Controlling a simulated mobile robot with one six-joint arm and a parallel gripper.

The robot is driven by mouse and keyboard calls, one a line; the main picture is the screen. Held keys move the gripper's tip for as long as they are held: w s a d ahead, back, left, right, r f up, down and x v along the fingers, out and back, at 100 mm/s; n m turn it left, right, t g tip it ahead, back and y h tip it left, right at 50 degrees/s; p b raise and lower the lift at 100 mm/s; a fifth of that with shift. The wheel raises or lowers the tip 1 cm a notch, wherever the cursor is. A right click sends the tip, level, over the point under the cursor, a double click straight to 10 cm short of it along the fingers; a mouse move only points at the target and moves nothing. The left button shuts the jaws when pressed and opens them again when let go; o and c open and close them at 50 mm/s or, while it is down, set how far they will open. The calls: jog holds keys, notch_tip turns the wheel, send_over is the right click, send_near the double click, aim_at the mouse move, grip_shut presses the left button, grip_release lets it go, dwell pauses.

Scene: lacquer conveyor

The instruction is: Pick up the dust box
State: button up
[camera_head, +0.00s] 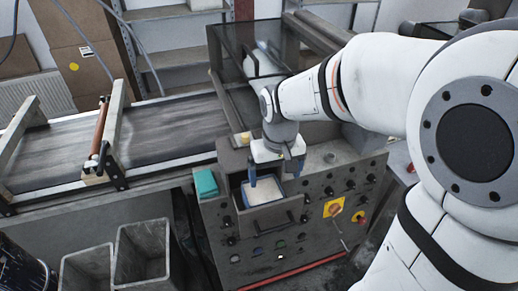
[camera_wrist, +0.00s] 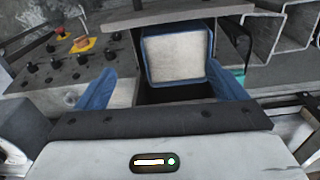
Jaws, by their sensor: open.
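The dust box (camera_head: 265,191) is a blue-rimmed box with a pale grey-white filling, sitting in an open drawer or recess in the front of the grey control cabinet. It also shows in the wrist view (camera_wrist: 177,56), at the upper middle. My gripper (camera_head: 274,178) is open, with its blue fingers pointing down at the recess. In the wrist view the fingers (camera_wrist: 168,88) stand wide apart, to the left and right of the box's near side. Nothing is between them that they grip. The lower part of the box is hidden.
The cabinet panel (camera_head: 325,205) carries knobs and a red-and-yellow emergency button (camera_head: 334,208). A teal block (camera_head: 206,184) lies on the cabinet's left edge. The conveyor (camera_head: 170,130) runs to the left. Two grey bins (camera_head: 142,252) stand below it. A glass-sided enclosure (camera_head: 262,50) rises behind.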

jog(key=shift+o, duration=0.8)
jog(key=shift+n+g, duration=0.3)
jog(key=w+a+f, duration=0.1)
jog(key=a+f, duration=0.1)
jog(key=a, duration=0.1)
jog(key=shift+w+f, duration=0.3)
jog(key=shift+w, duration=0.05)
jog(key=p, duration=0.1)
send_over(262, 194)
jog(key=s, duration=0.4)
notch_tip(262, 194, down, 8)
jog(key=shift+r, duration=0.25)
jog(key=shift+s, duration=0.1)
jog(key=shift+c, duration=0.2)
jog(key=c, duration=0.7)
jog(key=shift+r, duration=0.1)
